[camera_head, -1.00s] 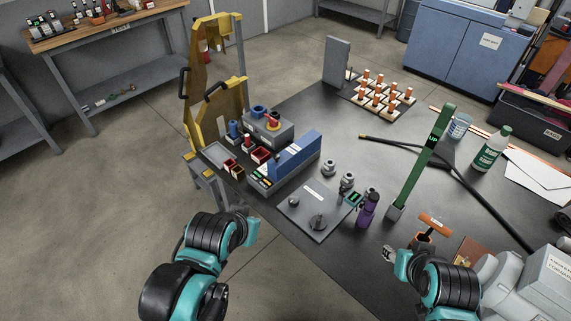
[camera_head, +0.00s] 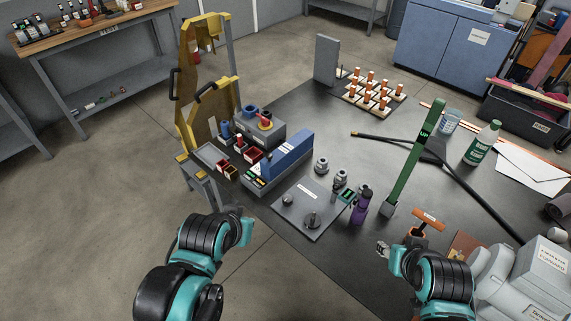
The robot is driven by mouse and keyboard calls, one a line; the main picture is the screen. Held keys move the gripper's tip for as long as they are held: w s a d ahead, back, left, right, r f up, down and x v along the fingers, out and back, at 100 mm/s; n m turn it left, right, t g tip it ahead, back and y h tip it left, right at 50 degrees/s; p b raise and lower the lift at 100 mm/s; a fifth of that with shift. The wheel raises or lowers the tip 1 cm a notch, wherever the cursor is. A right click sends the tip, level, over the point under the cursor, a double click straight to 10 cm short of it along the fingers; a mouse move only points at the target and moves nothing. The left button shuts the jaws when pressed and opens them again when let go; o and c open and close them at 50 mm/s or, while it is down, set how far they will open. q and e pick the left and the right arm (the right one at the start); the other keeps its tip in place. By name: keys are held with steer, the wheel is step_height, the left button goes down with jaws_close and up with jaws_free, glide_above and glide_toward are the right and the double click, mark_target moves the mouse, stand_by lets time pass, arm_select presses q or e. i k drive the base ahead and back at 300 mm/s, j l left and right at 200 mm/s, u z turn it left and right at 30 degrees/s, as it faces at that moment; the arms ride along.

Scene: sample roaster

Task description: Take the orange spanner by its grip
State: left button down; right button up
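An orange T-shaped tool with a labelled crossbar, which looks like the orange spanner (camera_head: 428,220), stands upright at the table's right front. Its lower end meets a small orange-rimmed dark holder (camera_head: 416,236); whether it sits inside cannot be told. My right gripper (camera_head: 382,247) is just left of and nearer than the spanner, apart from it, and appears empty. Its finger opening is too small to judge. My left gripper (camera_head: 243,213) is off the table's left front edge, far from the spanner. Its fingers are mostly hidden behind its wrist.
A green upright bar marked UP (camera_head: 412,160) and a purple bottle (camera_head: 360,205) stand left of the spanner. A brown block (camera_head: 464,246) and a grey machine (camera_head: 535,275) are to its right. A black hose (camera_head: 470,195) lies behind. A grey plate with knobs (camera_head: 300,212) is further left.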

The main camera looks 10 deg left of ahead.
mark_target(427, 219)
steer(key=z, duration=1)
steer(key=i+z, duration=0.15)
steer(key=z, duration=0.2)
steer(key=i+z, duration=0.2)
steer(key=z, duration=0.15)
steer(key=i+j+z, duration=0.1)
steer(key=z, duration=0.3)
